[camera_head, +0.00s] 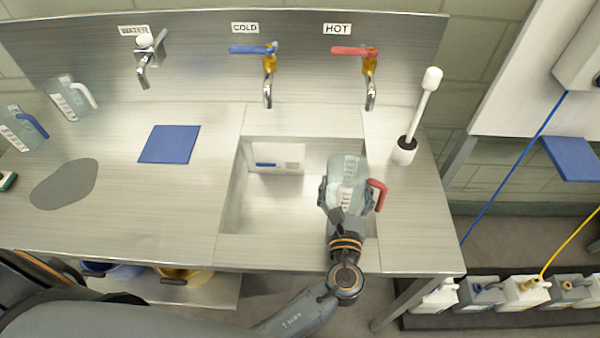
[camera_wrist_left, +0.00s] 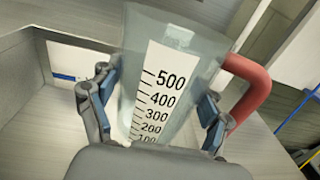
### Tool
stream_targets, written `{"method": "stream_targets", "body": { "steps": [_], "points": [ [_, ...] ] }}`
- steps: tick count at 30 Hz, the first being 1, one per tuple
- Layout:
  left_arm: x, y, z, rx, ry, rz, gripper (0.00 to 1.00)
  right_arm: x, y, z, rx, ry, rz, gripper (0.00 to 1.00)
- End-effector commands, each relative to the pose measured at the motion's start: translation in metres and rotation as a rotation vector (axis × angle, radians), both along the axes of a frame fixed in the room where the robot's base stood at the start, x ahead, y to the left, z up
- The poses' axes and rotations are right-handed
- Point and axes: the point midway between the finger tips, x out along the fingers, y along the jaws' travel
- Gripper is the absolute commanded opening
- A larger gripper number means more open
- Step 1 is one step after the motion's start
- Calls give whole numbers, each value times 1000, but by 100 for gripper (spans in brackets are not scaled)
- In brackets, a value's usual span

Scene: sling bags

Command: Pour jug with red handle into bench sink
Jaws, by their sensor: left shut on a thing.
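The clear jug with the red handle (camera_head: 350,168) is over the right side of the bench sink (camera_head: 235,195). My left gripper (camera_head: 345,195) is shut around the jug's body, with a finger on each side. In the left wrist view the jug (camera_wrist_left: 178,75) shows a printed scale up to 500, and its red handle is on the right. The jug looks roughly upright there, slightly tilted. I cannot tell whether it holds liquid. A white item with a blue strip (camera_head: 277,158) is at the sink's back wall. My right gripper is not in view.
Cold (camera_head: 267,75) and hot (camera_head: 369,75) taps stand behind the sink. A white brush in a holder (camera_head: 404,150) is close on the right. A blue mat (camera_head: 170,144) and two other jugs (camera_head: 70,97) are on the left. The left counter is mostly clear.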

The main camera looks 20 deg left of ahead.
Motion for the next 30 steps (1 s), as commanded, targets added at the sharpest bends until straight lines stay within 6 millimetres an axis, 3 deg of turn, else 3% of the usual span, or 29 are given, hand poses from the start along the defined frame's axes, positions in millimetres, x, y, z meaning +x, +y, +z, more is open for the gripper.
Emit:
{"method": "stream_targets", "body": {
  "steps": [13,24,30],
  "points": [
    [0,-2,3,44,-12,-1,36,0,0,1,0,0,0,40],
    [0,-2,32,43,-11,-1,36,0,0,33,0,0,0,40],
    [0,-2,32,43,-11,-1,36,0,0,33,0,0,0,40]
  ]
}}
